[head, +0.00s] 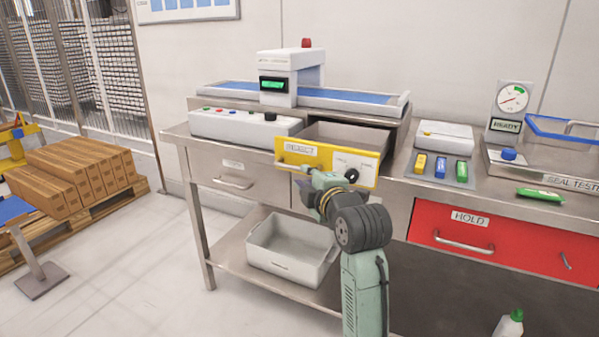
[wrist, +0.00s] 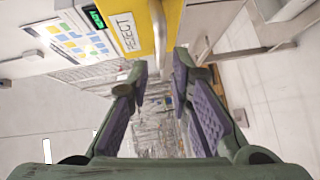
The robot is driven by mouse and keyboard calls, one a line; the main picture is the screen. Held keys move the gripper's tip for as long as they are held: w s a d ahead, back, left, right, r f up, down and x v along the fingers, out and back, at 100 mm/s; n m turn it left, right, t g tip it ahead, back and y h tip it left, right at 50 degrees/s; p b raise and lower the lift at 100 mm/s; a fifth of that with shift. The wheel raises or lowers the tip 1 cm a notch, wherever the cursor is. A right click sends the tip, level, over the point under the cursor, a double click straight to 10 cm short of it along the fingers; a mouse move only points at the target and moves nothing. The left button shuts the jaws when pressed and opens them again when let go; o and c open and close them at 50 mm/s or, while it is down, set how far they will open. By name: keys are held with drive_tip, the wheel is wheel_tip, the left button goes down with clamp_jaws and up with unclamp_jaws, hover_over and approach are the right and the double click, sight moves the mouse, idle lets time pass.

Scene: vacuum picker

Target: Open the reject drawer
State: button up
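The reject drawer (head: 330,157) has a yellow front with a REJECT label. It stands pulled out from under the conveyor station, and its grey inside shows behind the front. In the wrist view its yellow front (wrist: 178,22) and bar handle (wrist: 158,35) are close ahead. My gripper (head: 306,183) is at the drawer front, low and near the handle, and hides part of it. In the wrist view my gripper (wrist: 161,68) is open, fingers apart, with the handle's end in line with the gap. I cannot tell whether a finger touches the handle.
A plain drawer (head: 232,176) lies to the left and a red HOLD drawer (head: 500,247) to the right. A grey bin (head: 292,250) sits on the lower shelf. Boxes on a pallet (head: 75,175) stand at left.

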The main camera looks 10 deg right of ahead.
drive_tip(key=v, duration=0.4)
drive_tip(key=shift+s, duration=0.1)
